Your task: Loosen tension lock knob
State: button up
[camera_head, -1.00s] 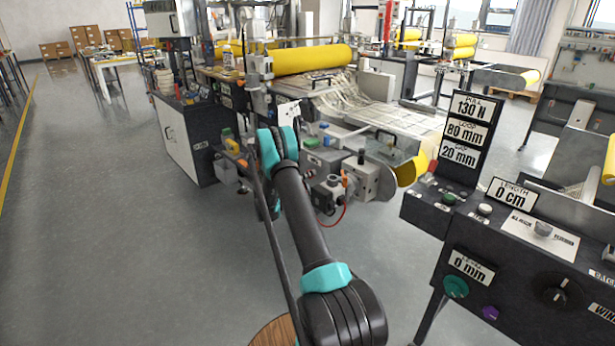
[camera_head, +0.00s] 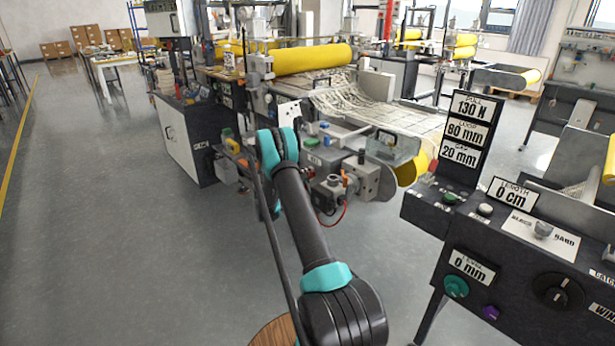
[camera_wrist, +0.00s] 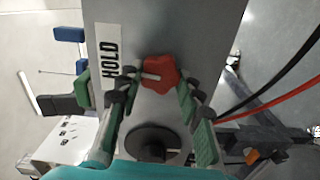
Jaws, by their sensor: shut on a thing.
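The red lobed knob (camera_wrist: 160,74) is on a grey machine panel (camera_wrist: 190,30) in the wrist view, with a pale mark across its left side. A label reading HOLD (camera_wrist: 108,52) is to its upper left. My gripper (camera_wrist: 155,86) has its fingers on both sides of the red knob and is shut on it. In the head view my arm reaches toward the machine, and the arm hides my fingertips and the knob.
A dark round part (camera_wrist: 152,142) lies just below the knob in the wrist view. Black and red cables hang at the right. In the head view a console (camera_head: 470,250) with display signs stands at the right. The floor at the left is clear.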

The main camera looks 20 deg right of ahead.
jog(key=shift+n, duration=0.6)
jog(key=o, duration=1.2)
jog(key=shift+c, duration=0.2)
jog(key=v, duration=1.2)
jog(key=shift+r, duration=0.1)
